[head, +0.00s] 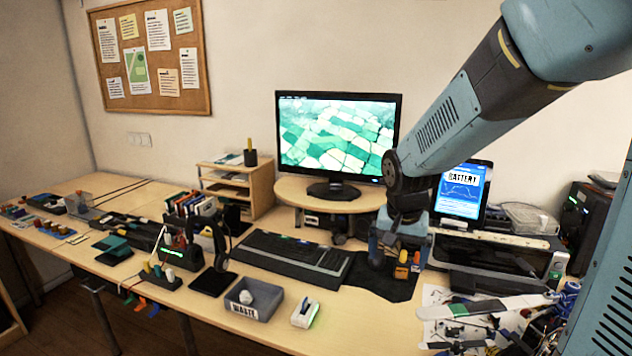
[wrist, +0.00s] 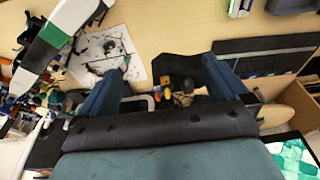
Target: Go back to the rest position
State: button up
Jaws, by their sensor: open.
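My gripper (head: 400,262) hangs from my blue arm over the black mat (head: 370,278), to the right of the keyboard. In the wrist view my gripper (wrist: 165,88) has its two blue fingers spread apart. Small orange and yellow parts with a dark piece (wrist: 180,88) show between the fingers, beyond them on the dark mat. The same orange parts (head: 403,264) show by the gripper in the head view. I cannot tell whether the fingers touch them. Nothing is visibly held.
A keyboard (head: 290,256) lies left of the gripper. A monitor (head: 335,135) and a tablet (head: 461,192) stand behind. Cluttered tools and wires (head: 500,325) lie at right. The space above the desk's front is open.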

jog(key=s+d+r+n+t, duration=0.1)
jog(key=s+d+r+n, duration=0.1)
jog(key=s+r, duration=0.4)
jog(key=s+d+r+n+t, duration=0.2)
jog(key=s+d+r, duration=0.2)
jog(key=s, duration=0.6)
notch_tip(320, 180, up, 2)
jog(key=shift+r+y, duration=0.1)
jog(key=shift+y, duration=0.2)
dwell(0.9)
